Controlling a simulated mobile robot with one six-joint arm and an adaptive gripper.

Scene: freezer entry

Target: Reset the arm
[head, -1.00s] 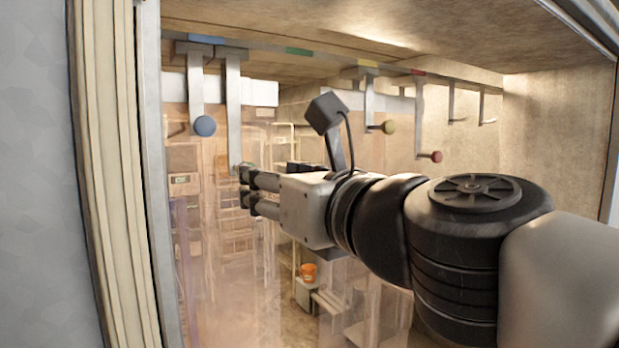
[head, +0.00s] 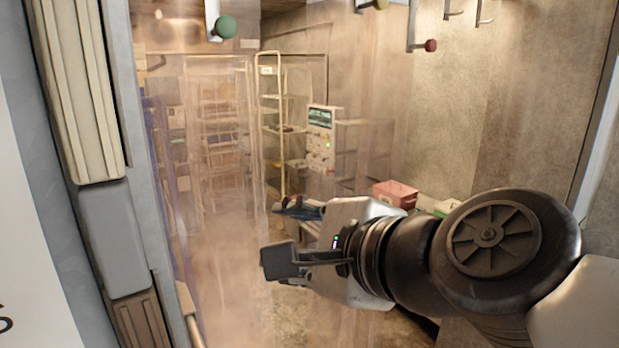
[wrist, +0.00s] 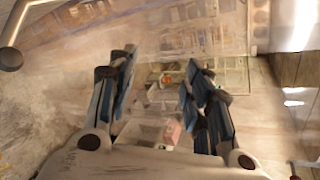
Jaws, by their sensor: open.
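My gripper (head: 283,243) is at the end of my arm, in front of the clear strip curtain in the doorway. The gripper touches nothing that I can see.
Behind the curtain stand a wire rack (head: 268,110), a control box (head: 321,135) and a red box (head: 395,193). The door frame (head: 140,170) bounds the left.

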